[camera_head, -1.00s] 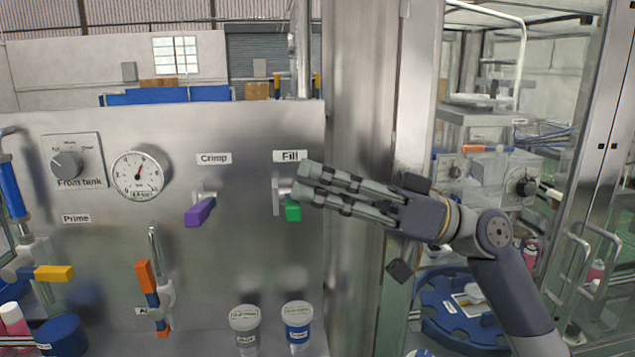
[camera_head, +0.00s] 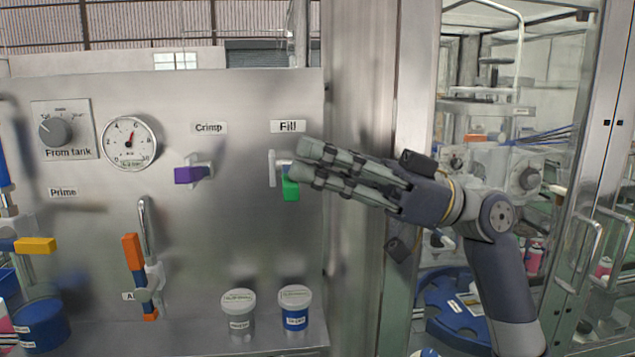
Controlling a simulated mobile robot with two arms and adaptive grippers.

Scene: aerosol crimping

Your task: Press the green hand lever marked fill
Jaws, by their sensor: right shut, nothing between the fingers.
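The green hand lever (camera_head: 290,188) sits under the "Fill" label (camera_head: 289,127) on the steel panel. Its green grip hangs below a short metal arm. My right gripper (camera_head: 300,163) is shut and empty, its fingers pointing left. The fingertips are at the lever's upper right and hide part of its metal arm. I cannot tell whether they touch it. My left gripper is not in view.
A purple lever (camera_head: 190,175) sits under "Crimp" left of the green one. A gauge (camera_head: 130,142), a knob (camera_head: 55,131) and an orange lever (camera_head: 132,251) are further left. Two lidded jars (camera_head: 238,312) (camera_head: 295,307) stand below. A steel post (camera_head: 358,270) is behind my right arm.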

